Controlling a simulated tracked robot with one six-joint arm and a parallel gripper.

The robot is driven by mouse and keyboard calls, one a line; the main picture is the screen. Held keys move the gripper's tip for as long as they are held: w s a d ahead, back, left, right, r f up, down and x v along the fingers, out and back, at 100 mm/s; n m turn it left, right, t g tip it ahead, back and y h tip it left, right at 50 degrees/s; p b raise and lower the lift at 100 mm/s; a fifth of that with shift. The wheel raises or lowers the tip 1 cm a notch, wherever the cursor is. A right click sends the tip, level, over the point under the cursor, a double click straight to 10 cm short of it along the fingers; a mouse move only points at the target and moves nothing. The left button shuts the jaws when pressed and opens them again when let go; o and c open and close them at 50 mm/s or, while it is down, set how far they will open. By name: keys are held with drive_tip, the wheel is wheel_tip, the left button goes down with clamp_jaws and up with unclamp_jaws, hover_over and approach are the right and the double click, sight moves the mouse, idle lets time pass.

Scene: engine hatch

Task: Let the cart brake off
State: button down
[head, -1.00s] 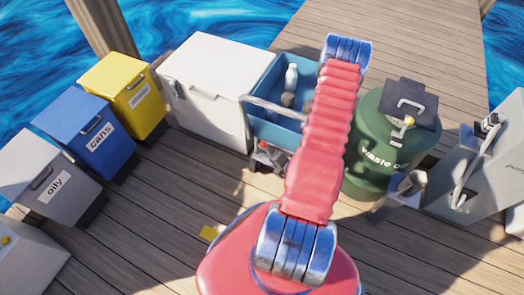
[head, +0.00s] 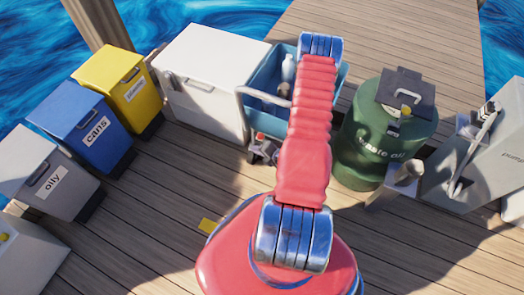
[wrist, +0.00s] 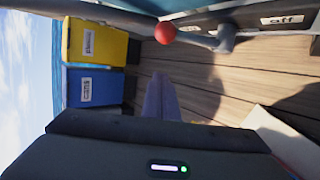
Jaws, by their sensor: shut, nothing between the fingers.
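The blue cart (head: 258,88) stands between the white chest and the green drum, partly hidden by my arm. Its brake lever has a red ball knob (head: 260,136), low on the cart's near side. In the wrist view the red knob (wrist: 164,33) sits on a grey lever (wrist: 200,40), which lies left of its pivot. A label reading "off" (wrist: 282,19) is right of the pivot. Another label behind the lever is mostly covered. My gripper (wrist: 157,76) is shut and empty, below the knob in the picture and apart from it. My arm hides it in the head view.
Yellow (head: 118,84), blue (head: 82,122) and grey (head: 45,175) bins stand to the left. A white chest (head: 208,70) is left of the cart. A green waste oil drum (head: 375,150) and a grey pump unit (head: 475,160) stand right. The deck in front is mostly clear.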

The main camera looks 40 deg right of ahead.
drive_tip(key=w+d, duration=0.1)
drive_tip(key=d, duration=0.1)
drive_tip(key=w+d+f, duration=0.1)
drive_tip(key=w, duration=0.1)
drive_tip(key=shift+d+f, duration=0.15)
drive_tip(key=shift+d, duration=0.25)
idle(0.4)
drive_tip(key=shift+s+d+r, duration=0.25)
drive_tip(key=shift+s+d, duration=0.05)
drive_tip(key=shift+s, duration=0.4)
drive_tip(key=shift+s+d+r, duration=0.2)
drive_tip(key=shift+s+d, duration=0.05)
drive_tip(key=shift+s, duration=0.45)
drive_tip(key=shift+w, duration=0.15)
drive_tip(key=shift+w+a+f, duration=0.25)
drive_tip(key=shift+w+f, duration=0.1)
drive_tip(key=shift+w, duration=0.2)
drive_tip(key=shift+a, duration=0.1)
